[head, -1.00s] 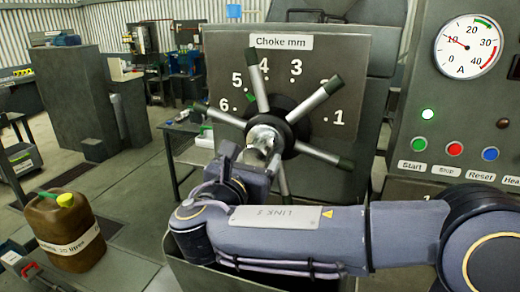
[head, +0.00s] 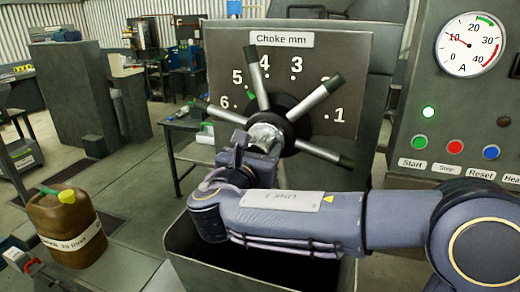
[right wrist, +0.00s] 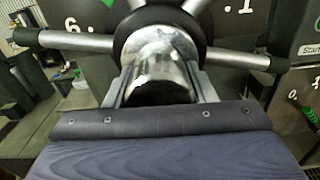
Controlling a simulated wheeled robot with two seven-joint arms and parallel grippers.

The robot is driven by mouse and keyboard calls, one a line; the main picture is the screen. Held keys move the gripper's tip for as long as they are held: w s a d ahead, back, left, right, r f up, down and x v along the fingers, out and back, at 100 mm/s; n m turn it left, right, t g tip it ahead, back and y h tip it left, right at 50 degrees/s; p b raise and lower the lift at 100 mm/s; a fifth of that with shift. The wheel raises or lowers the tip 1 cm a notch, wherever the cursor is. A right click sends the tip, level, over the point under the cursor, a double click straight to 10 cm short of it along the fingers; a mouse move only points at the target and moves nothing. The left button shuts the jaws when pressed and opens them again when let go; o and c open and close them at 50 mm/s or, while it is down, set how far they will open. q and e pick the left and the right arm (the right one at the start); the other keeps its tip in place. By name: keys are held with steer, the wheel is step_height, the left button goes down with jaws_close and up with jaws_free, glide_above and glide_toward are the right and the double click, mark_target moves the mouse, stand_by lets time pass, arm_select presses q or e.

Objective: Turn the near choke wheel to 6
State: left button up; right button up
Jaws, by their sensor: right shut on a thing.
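The near choke wheel has a shiny metal hub (head: 264,136) and several silver spokes with dark tips, in front of the grey panel marked "Choke mm" (head: 282,39). Numbers 1 to 6 ring it, with 6 at left and 1 at right. A small green mark (head: 248,97) shows beside the 5. One spoke points up near the 4 and one points left just below the 6. My right gripper (head: 262,148) is shut on the hub. In the right wrist view its fingers stand on both sides of the hub (right wrist: 160,65). My left gripper is out of view.
A control panel (head: 455,110) with lamps, buttons and an ammeter stands at right. An open grey bin (head: 185,262) lies below my right forearm. A brown jerrycan (head: 68,228) stands at lower left. Clear floor lies left of the bin.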

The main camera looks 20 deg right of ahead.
steer(key=shift+c, duration=0.9)
steer(key=shift+r+n+p, duration=0.15)
steer(key=shift+n+p, duration=0.25)
steer(key=shift+p, duration=0.35)
steer(key=n+p, duration=0.2)
steer(key=p, duration=0.1)
steer(key=shift+r+n+p, duration=0.1)
steer(key=shift+n+p, duration=0.2)
steer(key=shift+p, duration=0.05)
steer(key=shift+n+p, duration=0.8)
steer(key=shift+p, duration=0.2)
steer(key=shift+f+n+p, duration=0.25)
steer(key=shift+n+p, duration=0.2)
steer(key=shift+n, duration=0.05)
steer(key=shift+d, duration=0.1)
steer(key=o, duration=1.4)
